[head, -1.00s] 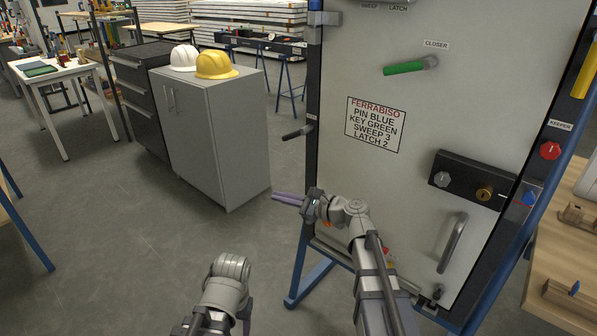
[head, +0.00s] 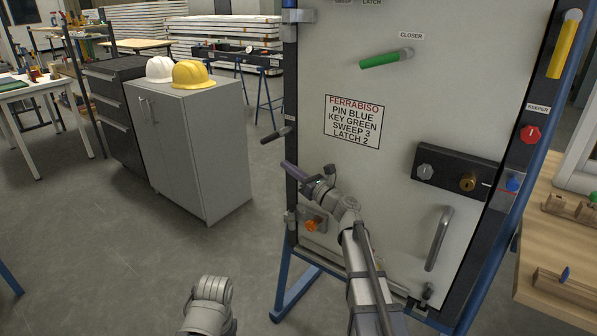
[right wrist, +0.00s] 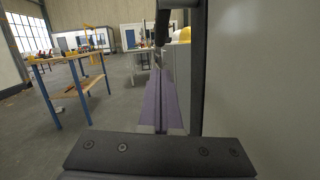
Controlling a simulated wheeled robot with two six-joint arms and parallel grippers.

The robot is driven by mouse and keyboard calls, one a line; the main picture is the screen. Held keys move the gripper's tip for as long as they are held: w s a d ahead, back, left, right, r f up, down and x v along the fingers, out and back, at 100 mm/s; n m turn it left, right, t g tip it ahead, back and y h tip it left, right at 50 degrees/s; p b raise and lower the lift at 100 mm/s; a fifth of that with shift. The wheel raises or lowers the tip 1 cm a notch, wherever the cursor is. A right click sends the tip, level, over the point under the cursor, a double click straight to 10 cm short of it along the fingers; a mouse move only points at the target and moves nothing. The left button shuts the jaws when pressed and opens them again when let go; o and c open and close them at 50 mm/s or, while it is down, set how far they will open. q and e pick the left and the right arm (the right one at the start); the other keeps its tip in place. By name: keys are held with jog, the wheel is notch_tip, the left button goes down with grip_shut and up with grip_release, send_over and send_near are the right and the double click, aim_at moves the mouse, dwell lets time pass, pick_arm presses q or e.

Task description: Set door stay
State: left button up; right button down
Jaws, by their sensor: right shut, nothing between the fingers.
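A pale door panel (head: 350,50) stands in a dark and blue frame. A black lever (head: 275,135) sticks out to the left from the frame's left post; I cannot tell for sure whether it is the door stay. My right gripper (head: 287,166) is shut and empty, its purple fingers at the left post just below the lever. In the right wrist view the shut fingers (right wrist: 164,85) point toward a black rod (right wrist: 161,28), apparently the lever. I cannot tell whether they touch. Only a grey link of my left arm shows; its gripper is out of view.
The door carries a green closer handle (head: 387,58), a sign (head: 353,121), a lock box (head: 455,172), a pull handle (head: 440,238) and an orange knob (head: 313,226). A grey cabinet (head: 200,150) with two helmets stands left. Floor between is clear.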

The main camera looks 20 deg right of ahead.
aim_at(275, 136)
jog(key=w+a+r+p, duration=0.2)
jog(key=w+r+p, duration=0.1)
jog(key=w+r, duration=0.1)
jog(key=shift+w+a+p, duration=0.2)
jog(key=shift+w+p, duration=0.15)
jog(key=shift+w, duration=0.1)
jog(key=shift+w+a+r, duration=0.2)
jog(key=shift+w+a, duration=0.25)
jog(key=shift+w, duration=0.1)
jog(key=shift+f, duration=0.1)
